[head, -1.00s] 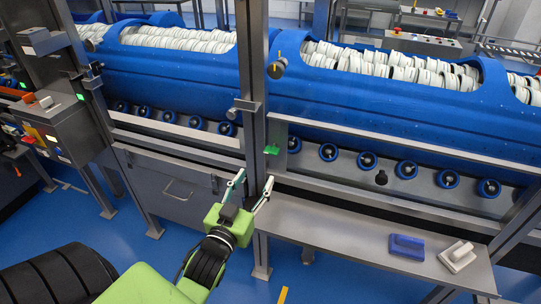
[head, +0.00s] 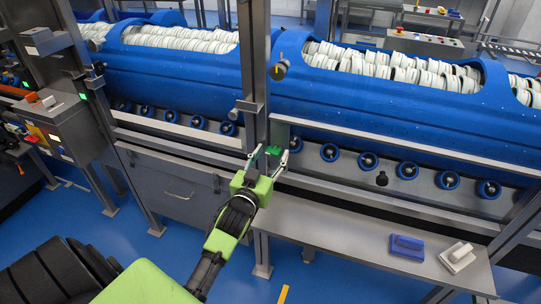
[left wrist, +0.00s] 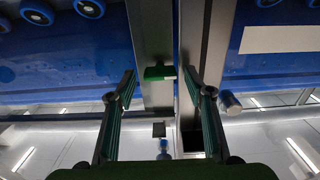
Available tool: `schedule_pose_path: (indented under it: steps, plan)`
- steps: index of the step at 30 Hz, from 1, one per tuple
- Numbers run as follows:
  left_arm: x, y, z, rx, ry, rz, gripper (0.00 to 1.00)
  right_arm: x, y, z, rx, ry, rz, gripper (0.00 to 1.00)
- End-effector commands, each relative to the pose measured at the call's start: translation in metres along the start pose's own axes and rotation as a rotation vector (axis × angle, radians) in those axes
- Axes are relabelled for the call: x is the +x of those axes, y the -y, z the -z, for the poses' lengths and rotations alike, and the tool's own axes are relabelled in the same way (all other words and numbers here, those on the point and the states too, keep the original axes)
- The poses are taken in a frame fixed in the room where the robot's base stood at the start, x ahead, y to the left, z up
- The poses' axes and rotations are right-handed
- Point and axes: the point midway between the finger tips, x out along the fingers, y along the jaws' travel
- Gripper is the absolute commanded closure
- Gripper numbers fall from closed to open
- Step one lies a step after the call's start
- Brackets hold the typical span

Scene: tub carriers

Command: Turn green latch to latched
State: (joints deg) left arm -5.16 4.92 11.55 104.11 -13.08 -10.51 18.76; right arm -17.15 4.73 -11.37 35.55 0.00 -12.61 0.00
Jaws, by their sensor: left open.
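The green latch (head: 273,150) is a small green handle on the grey upright post, in the middle of the head view. It also shows in the left wrist view (left wrist: 158,73), above centre and between the finger lines. My left gripper (head: 269,157) is open, its fingers reaching up toward the post on either side of the latch. In the left wrist view both fingers (left wrist: 163,88) stand apart with nothing between their pads. I cannot tell whether either finger touches the latch. My right gripper is not in view.
A steel shelf (head: 335,228) below right holds a blue block-like brush (head: 406,247) and a white one (head: 457,257). Large blue tubs (head: 390,95) with white discs stand behind. A control box (head: 62,122) is at left.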

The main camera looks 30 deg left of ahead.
Motion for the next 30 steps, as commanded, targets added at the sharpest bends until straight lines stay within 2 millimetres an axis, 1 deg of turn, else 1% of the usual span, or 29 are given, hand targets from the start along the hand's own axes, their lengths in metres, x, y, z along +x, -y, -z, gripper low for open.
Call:
schedule_pose_path:
  steps: [1,2,3,5,12,17,23,30]
  plan:
    - [0.0,0.0,0.0,0.0,0.0,0.0,0.57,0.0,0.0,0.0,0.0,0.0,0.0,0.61]
    - [0.0,0.0,0.0,0.0,0.0,0.0,0.65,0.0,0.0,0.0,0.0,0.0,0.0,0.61]
    - [0.0,0.0,0.0,0.0,0.0,0.0,0.76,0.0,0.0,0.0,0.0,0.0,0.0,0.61]
    - [0.0,0.0,0.0,0.0,0.0,0.0,0.91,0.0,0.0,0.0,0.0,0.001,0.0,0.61]
    - [0.0,0.0,0.0,0.006,0.0,0.0,0.91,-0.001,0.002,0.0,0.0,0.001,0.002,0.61]
    - [0.0,0.0,0.001,0.044,0.0,0.0,0.91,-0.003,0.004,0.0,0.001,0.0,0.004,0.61]
    - [0.0,0.0,0.001,0.155,0.002,0.0,0.91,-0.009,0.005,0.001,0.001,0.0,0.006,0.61]
    - [0.0,-0.001,0.001,0.366,0.001,0.0,0.91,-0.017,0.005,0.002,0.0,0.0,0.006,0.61]
